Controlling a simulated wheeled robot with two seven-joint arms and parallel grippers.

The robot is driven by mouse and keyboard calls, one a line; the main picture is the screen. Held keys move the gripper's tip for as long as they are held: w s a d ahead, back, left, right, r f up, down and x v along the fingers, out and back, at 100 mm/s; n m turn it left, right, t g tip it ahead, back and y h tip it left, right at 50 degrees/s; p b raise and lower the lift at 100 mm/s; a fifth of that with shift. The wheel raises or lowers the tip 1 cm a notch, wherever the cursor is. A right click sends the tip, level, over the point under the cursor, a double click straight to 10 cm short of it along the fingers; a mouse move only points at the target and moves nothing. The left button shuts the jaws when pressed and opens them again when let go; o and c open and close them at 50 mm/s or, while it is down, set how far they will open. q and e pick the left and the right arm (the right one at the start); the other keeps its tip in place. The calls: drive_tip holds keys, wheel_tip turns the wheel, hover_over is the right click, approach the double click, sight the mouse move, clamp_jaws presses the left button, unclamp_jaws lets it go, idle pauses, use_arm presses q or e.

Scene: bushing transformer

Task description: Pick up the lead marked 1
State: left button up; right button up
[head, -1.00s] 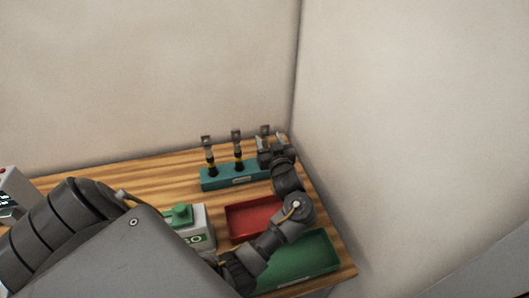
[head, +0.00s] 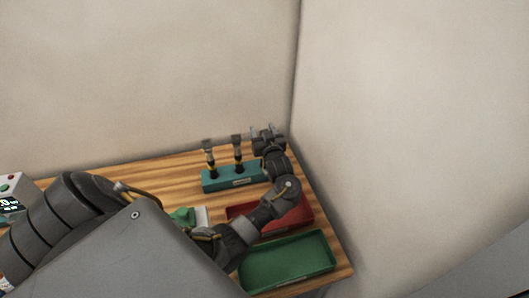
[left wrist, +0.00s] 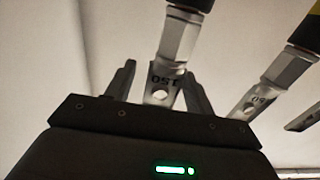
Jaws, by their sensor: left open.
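Two dark upright leads with metal tips, a left lead (head: 210,160) and a middle lead (head: 237,153), stand in the teal rack (head: 222,184). The third, at the rack's right end, is mostly hidden behind my left gripper (head: 266,135). In the left wrist view, my left gripper (left wrist: 159,92) is open. The flat metal tip of one lead (left wrist: 166,88) lies between its fingers, with upside-down marking that looks like 150. A second lead (left wrist: 280,80), marked like 60, is to the right, outside the fingers. I cannot make out a lone 1. My right gripper is out of view.
A red tray (head: 308,211) and a green tray (head: 285,262) lie in front of the rack, partly under my left arm. A white box with a green top (head: 183,216) is mostly covered by my arm. A meter (head: 10,195) stands far left. Walls close the back and right.

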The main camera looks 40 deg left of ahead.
use_arm(q)
clamp_jaws()
drive_tip(key=shift+r, duration=0.1)
idle(0.3)
wheel_tip(320, 180, up, 17)
idle(1.1)
